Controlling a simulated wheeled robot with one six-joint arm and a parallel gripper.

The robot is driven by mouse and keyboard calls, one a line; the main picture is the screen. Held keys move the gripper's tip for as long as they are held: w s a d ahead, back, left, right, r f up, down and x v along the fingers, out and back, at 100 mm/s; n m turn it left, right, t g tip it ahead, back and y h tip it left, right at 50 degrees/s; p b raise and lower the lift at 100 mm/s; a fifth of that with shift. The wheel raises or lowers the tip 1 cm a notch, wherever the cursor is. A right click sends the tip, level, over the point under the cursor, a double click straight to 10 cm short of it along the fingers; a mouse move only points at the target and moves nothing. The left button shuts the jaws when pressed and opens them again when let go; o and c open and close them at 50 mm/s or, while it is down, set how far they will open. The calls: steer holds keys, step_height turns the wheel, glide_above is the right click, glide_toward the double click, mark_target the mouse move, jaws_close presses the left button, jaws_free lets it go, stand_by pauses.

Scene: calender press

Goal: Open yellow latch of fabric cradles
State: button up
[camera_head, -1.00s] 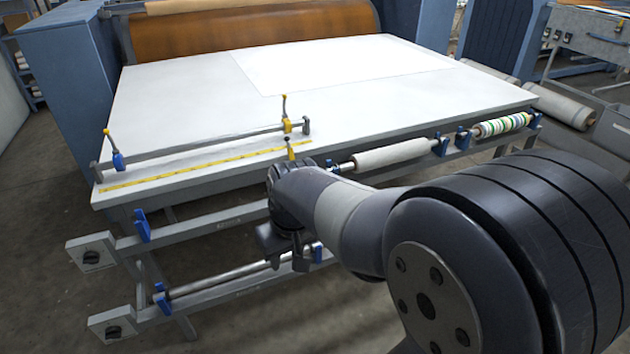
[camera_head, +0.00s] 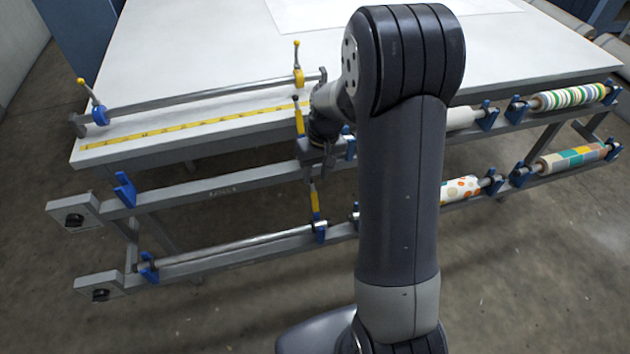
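An upper yellow latch (camera_head: 299,121) with a dark tip stands upright at the table's front edge, just left of my wrist. A lower yellow latch (camera_head: 315,199) stands upright above a blue fabric cradle (camera_head: 319,231) on the lower rail, at the right end of a bare metal rod (camera_head: 235,241). My gripper (camera_head: 317,159) points down between the two latches, close to the upper one. It is small and dark, and I cannot tell whether its fingers are apart or whether it touches a latch. My arm hides part of both rails.
Fabric rolls sit in blue cradles at the right, such as a striped roll (camera_head: 570,96) and a dotted roll (camera_head: 459,190). An empty blue cradle (camera_head: 124,190) is on the upper rail at the left. A clamp bar (camera_head: 200,96) lies across the white table (camera_head: 190,50).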

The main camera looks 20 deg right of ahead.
mark_target(313, 188)
steer(key=shift+a+f, duration=0.15)
steer(key=shift+f, duration=0.95)
steer(key=shift+a+f, duration=0.15)
steer(key=shift+f, duration=0.9)
jaws_close()
